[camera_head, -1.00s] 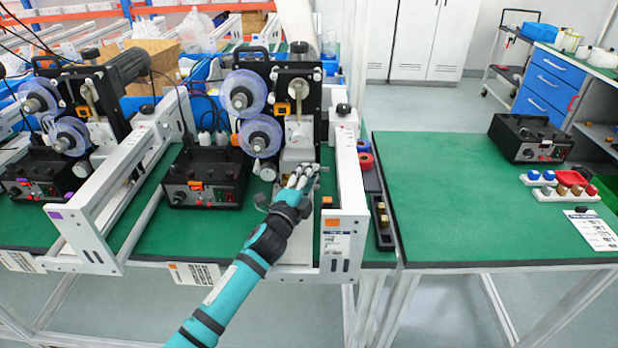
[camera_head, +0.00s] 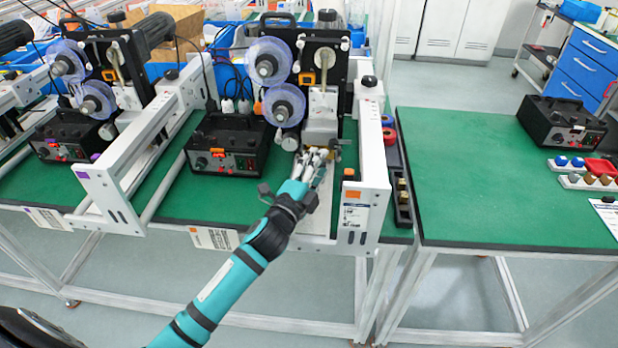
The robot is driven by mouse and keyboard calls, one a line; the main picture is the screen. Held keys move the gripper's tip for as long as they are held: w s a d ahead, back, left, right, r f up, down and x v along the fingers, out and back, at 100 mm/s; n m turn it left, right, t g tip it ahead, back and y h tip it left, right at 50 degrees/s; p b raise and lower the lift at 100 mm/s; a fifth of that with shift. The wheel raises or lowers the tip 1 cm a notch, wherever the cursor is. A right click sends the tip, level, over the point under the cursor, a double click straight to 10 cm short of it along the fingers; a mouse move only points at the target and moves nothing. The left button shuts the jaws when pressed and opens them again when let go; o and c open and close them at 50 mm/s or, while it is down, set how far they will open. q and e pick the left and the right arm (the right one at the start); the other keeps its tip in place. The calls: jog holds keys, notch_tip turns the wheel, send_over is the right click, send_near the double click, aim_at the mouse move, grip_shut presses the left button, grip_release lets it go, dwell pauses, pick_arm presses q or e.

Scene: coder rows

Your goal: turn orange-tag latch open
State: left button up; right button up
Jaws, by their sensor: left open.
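The orange-tag coder (camera_head: 322,105) stands on the green bench, with two clear-blue reels on its left side. An orange tag (camera_head: 350,194) is on the front end of its white frame. An orange patch (camera_head: 306,78) also shows on its black plate. A pale lever (camera_head: 299,67) points up on this plate; I cannot tell if it is the latch. My left gripper (camera_head: 321,154) is open at the white block low on the coder. Its fingers partly hide a small brassy part (camera_head: 334,149) there; touching or apart I cannot tell. My right gripper is not in view.
A black control box (camera_head: 228,146) stands left of my gripper. The purple-tag coder (camera_head: 110,85) is further left. The white frame rail (camera_head: 371,140) and a narrow black tray (camera_head: 402,196) are to the right. The right green table (camera_head: 470,190) is mostly clear.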

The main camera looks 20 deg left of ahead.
pick_arm(q)
jog(key=s, duration=0.5)
jog(key=shift+s+a+f, duration=0.1)
jog(key=shift+a+f, duration=0.05)
jog(key=shift+a, duration=0.15)
